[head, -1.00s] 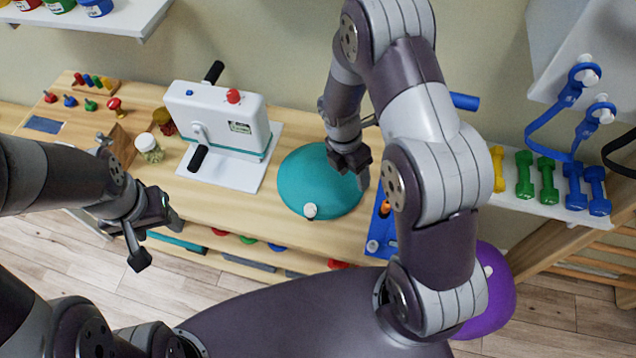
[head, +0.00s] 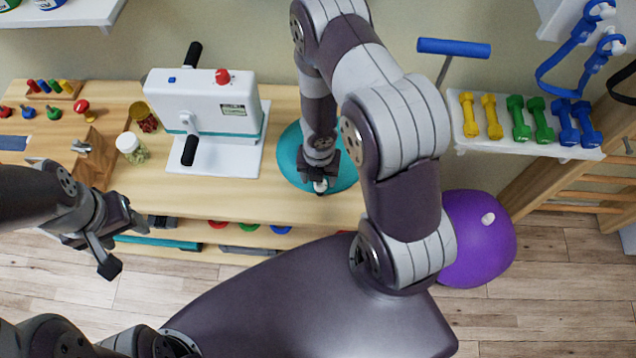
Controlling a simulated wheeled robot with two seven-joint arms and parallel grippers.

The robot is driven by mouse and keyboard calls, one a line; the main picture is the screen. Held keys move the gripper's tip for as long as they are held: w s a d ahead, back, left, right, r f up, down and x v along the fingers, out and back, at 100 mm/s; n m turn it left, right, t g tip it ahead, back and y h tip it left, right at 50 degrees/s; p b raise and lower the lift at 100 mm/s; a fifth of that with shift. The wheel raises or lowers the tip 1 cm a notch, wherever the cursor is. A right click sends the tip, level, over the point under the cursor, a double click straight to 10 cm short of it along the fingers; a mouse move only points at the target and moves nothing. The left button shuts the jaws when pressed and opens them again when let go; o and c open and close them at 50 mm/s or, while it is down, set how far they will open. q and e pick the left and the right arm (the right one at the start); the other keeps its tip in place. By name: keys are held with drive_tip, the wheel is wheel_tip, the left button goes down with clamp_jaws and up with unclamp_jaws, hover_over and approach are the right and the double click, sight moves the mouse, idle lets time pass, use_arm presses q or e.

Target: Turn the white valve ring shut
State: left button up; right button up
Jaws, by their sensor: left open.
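The teal dome cushion (head: 290,160) lies on the wooden bench, partly hidden by my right arm. Its white valve ring (head: 320,187) shows as a small white bit at the cushion's near edge. My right gripper (head: 319,179) points down right at the valve and covers most of it. I cannot tell whether its fingers are around the valve or just above it, nor whether they are shut. My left gripper (head: 124,244) is open and empty in front of the bench's left part, well away from the cushion.
A white hand-crank machine (head: 205,105) stands left of the cushion. Jars (head: 131,148) and small coloured pieces sit further left. A purple ball (head: 478,240) with a white plug lies on the floor at right. Dumbbells (head: 525,120) rest on a wall shelf.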

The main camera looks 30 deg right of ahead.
drive_tip(key=shift+f, duration=0.65)
drive_tip(key=shift+s+d+f, duration=0.2)
drive_tip(key=shift+d+f, duration=0.1)
drive_tip(key=shift+d, duration=0.05)
drive_tip(key=shift+w+a, duration=0.1)
drive_tip(key=shift+a, duration=0.05)
drive_tip(key=shift+c, duration=0.8)
drive_tip(key=c, duration=0.9)
drive_tip(key=shift+o, duration=0.2)
drive_tip(key=shift+m, duration=0.6)
drive_tip(key=m, duration=0.3)
drive_tip(key=shift+m, duration=0.3)
use_arm(q)
drive_tip(key=shift+s+d+f, duration=0.15)
drive_tip(key=shift+d+f, duration=0.05)
drive_tip(key=shift+d, duration=0.05)
use_arm(e)
drive_tip(key=o, duration=1)
